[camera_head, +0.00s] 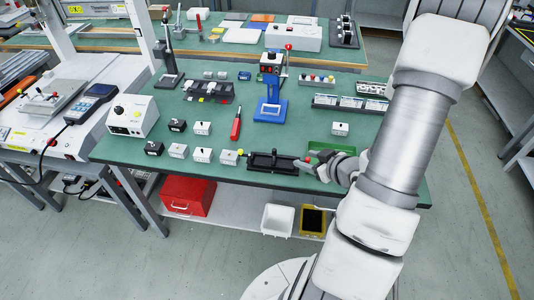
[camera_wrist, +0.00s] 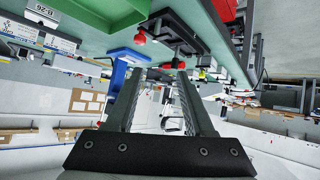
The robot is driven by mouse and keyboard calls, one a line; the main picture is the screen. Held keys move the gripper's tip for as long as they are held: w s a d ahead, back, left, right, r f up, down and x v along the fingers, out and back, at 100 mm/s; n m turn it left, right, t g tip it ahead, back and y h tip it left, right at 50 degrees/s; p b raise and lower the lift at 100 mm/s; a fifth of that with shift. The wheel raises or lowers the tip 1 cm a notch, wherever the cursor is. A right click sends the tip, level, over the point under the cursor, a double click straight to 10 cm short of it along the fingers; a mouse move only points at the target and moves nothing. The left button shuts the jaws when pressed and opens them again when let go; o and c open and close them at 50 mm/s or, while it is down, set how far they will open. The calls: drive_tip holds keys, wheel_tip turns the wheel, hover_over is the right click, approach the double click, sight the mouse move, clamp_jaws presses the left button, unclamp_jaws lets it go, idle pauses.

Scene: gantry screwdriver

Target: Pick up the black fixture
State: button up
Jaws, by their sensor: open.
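The black fixture (camera_head: 272,161) lies near the front edge of the green bench in the head view. It has a dark tray-like body with a raised part in the middle. In the upside-down wrist view, the black fixture (camera_wrist: 185,32) shows at the top, beyond my fingertips, near red knobs. My gripper (camera_head: 312,162) is just right of the fixture, low over the bench front, and partly hidden by my arm. In the wrist view my gripper (camera_wrist: 157,72) is open, with nothing between its two fingers. Contact with the fixture does not show.
Small white boxes (camera_head: 203,155) stand left of the fixture. A blue stand (camera_head: 270,110) and a red screwdriver (camera_head: 236,124) are behind it. A green tray (camera_head: 331,149) sits beside my gripper. A red toolbox (camera_head: 188,195) is on the lower shelf. Bare bench lies between the rows.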

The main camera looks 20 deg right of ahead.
sight(269, 157)
drive_tip(key=a+f+t+b, duration=0.1)
drive_tip(key=a+f+t+y+b, duration=0.1)
drive_tip(key=shift+w+a+f+y, duration=0.25)
drive_tip(key=shift+w+f+y, duration=0.05)
drive_tip(key=shift+w, duration=0.1)
drive_tip(key=shift+w+d+f+b, duration=0.1)
drive_tip(key=shift+w+d+b, duration=0.1)
drive_tip(key=shift+b, duration=1)
drive_tip(key=w+b, duration=0.1)
drive_tip(key=b, duration=0.4)
drive_tip(key=shift+w+a+f+m+b, duration=0.3)
drive_tip(key=shift+w+a+f+b, duration=0.05)
drive_tip(key=b+x, duration=0.1)
drive_tip(key=x, duration=0.2)
drive_tip(key=b+x, duration=0.2)
drive_tip(key=x, duration=0.1)
drive_tip(key=shift+w+r, duration=0.1)
drive_tip(key=shift+w, duration=0.3)
drive_tip(key=b+x, duration=0.2)
drive_tip(key=x, duration=0.3)
drive_tip(key=shift+s+a, duration=0.15)
drive_tip(key=shift+w+a, duration=0.1)
drive_tip(key=shift+w, duration=0.25)
